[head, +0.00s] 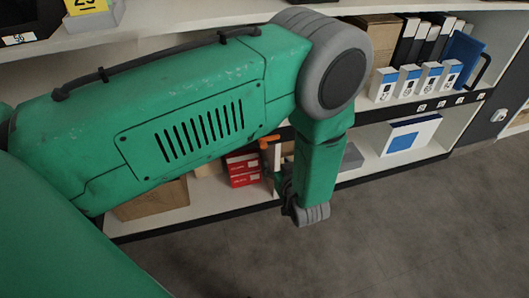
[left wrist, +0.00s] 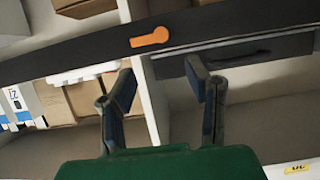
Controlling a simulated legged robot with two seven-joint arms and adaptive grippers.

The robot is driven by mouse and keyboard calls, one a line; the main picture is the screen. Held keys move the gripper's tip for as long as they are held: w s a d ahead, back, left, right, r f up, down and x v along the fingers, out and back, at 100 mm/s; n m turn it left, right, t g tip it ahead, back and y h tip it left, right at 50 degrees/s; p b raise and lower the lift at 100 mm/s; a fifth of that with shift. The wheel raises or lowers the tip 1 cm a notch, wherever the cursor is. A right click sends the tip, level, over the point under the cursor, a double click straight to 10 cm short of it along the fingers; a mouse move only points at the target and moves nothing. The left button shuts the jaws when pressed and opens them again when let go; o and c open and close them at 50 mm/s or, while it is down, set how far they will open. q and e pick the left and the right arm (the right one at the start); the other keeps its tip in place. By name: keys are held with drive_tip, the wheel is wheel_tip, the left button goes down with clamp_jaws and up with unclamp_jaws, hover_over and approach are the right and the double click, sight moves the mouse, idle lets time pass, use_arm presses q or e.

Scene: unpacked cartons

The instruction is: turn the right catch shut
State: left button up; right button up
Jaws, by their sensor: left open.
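An orange catch (left wrist: 150,38) sits on a dark bar in the left wrist view, its lever lying nearly along the bar, slightly tilted. Only one catch shows there, and I cannot tell from this whether it is the right one. My left gripper (left wrist: 161,84) is open, its two dark fingers pointing toward the bar with the catch beyond and between them; nothing is held. In the head view a small orange piece (head: 269,141) shows left of my green forearm. The left fingers are mostly hidden there behind my arm. My right gripper is not in view.
White shelving holds red boxes (head: 243,168), a brown carton (head: 152,198), blue-and-white boxes (head: 406,82) and dark binders (head: 424,42). The grey floor (head: 400,235) in front is clear.

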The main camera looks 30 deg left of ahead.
sight(264, 147)
use_arm(q)
drive_tip(key=b+x, duration=0.4)
drive_tip(key=x, duration=0.9)
drive_tip(key=shift+s+f+b, duration=0.1)
drive_tip(key=shift+s+b, duration=0.1)
drive_tip(key=shift+b, duration=0.15)
drive_tip(key=shift+w+a, duration=0.2)
drive_tip(key=shift+a, duration=0.05)
clamp_jaws()
